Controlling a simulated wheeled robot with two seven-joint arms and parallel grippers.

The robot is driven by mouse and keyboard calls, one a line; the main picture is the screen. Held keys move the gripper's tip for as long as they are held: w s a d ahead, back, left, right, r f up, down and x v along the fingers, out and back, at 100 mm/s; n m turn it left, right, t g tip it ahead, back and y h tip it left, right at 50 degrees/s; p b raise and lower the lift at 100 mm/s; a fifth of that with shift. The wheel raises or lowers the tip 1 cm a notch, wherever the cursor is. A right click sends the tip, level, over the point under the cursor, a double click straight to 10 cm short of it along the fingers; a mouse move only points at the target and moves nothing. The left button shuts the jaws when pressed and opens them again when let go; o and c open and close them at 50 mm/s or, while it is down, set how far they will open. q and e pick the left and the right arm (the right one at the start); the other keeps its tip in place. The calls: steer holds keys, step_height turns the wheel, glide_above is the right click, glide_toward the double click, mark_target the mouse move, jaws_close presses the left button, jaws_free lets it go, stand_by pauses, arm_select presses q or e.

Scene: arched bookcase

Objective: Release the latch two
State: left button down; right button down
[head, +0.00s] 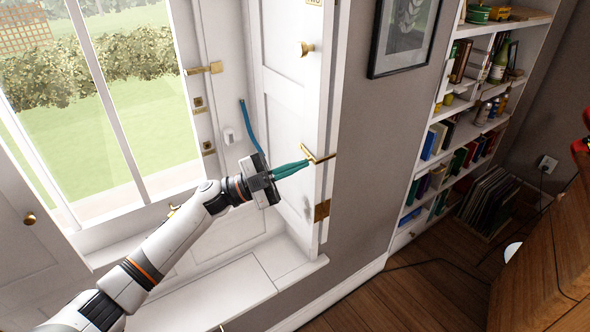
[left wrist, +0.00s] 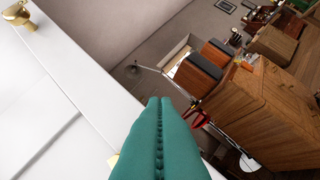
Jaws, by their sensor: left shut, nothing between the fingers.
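A white shutter panel (head: 287,85) with a partly cut-off "TWO" label (head: 313,2) at its top stands at the right of the window. A brass latch bar (head: 318,154) sits on its edge. My left gripper (head: 306,163) has teal fingers pressed together and empty. Their tips are at or just beside the latch bar in the head view; whether they touch it I cannot tell. The shut fingers (left wrist: 160,102) fill the lower middle of the left wrist view. The latch is mostly hidden there. My right gripper is not in view.
A brass knob (head: 306,48) is higher on the panel, and a brass hinge plate (head: 322,210) lower. A blue strip (head: 250,125) hangs behind my gripper. A framed picture (head: 403,36) and a bookcase (head: 462,130) are to the right. The wooden floor (head: 420,290) shows some free room.

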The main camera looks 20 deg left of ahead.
arm_select(q)
steer(key=f+m+g+y+b, duration=0.1)
steer(key=m, duration=0.2)
steer(key=w+a+f+m+g+y+b, duration=0.1)
steer(key=m, duration=0.3)
steer(key=a+f+m+g+y+b, duration=0.1)
steer(key=m+g+b, duration=0.1)
steer(key=m, duration=0.1)
steer(key=shift+w+f+y, duration=0.15)
steer(key=shift+w+y, duration=0.15)
steer(key=shift+y, duration=0.1)
